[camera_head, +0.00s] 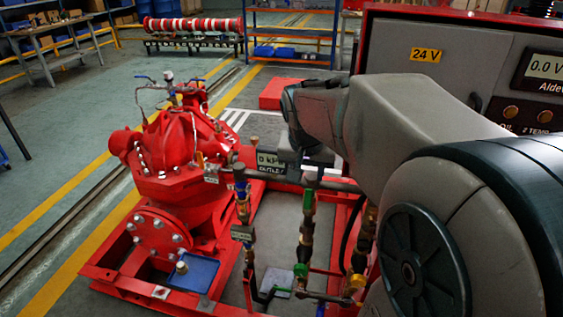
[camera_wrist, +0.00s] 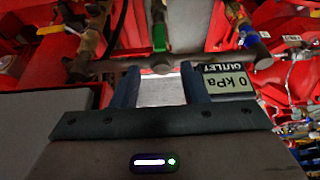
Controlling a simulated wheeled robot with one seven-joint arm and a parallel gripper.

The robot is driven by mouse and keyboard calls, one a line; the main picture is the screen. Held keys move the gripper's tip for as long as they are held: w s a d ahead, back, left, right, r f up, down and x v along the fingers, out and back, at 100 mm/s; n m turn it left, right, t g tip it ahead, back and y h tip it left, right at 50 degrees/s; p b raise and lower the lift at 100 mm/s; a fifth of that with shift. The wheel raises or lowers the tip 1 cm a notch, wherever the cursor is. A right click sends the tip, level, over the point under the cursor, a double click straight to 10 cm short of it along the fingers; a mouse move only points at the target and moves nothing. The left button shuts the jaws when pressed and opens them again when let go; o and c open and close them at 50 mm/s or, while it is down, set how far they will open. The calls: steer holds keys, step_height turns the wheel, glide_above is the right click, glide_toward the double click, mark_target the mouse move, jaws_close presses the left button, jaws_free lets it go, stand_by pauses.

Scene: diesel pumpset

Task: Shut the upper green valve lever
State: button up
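The upper green valve lever (camera_head: 308,201) hangs on a vertical pipe just below the horizontal pipe in the head view, and its long side runs along that pipe. In the wrist view the green lever (camera_wrist: 159,38) is upright, beyond the horizontal pipe and roughly centred ahead of the fingers. My gripper (camera_wrist: 160,72) is open, with an empty gap between its two dark fingers. It is apart from the lever. In the head view my arm comes in from the right, and its fingers are hard to make out. A lower green lever (camera_head: 300,270) sits further down the same pipe.
The horizontal pipe (camera_wrist: 105,66) crosses close to the fingertips. An outlet gauge reading 0 kPa (camera_wrist: 229,80) is beside the right finger. A blue-handled valve (camera_head: 241,190) stands left of the green one. The red pump (camera_head: 170,150) is further left, and the control panel (camera_head: 450,45) is at upper right.

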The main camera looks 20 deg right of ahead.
mark_target(308, 194)
steer(key=b+x, duration=0.1)
steer(key=x, duration=1.2)
steer(key=shift+w+d+f, duration=0.2)
steer(key=shift+w, duration=0.05)
jaws_close()
